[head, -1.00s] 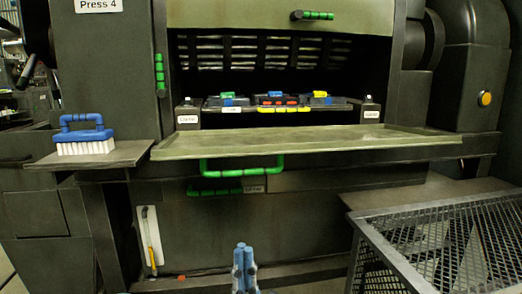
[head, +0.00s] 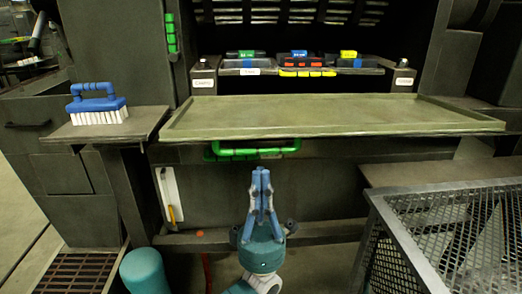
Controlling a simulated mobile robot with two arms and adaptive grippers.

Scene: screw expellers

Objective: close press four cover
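Press four stands in front of me with its opening showing. A flat olive panel (head: 330,115) with a raised rim lies folded out level at the opening's lower edge; it looks like a lowered cover. A green bar handle (head: 230,150) hangs under the panel's front edge. My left gripper (head: 261,172) points up from the bottom centre, its blue fingertips together and nothing visible between them. It appears just below the handle; I cannot tell whether they touch. My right gripper is out of view.
A blue-handled brush (head: 97,105) sits on a side shelf (head: 135,126) at left. Small coloured parts and trays (head: 300,62) sit inside the opening. A green vertical handle (head: 171,35) is at upper left.

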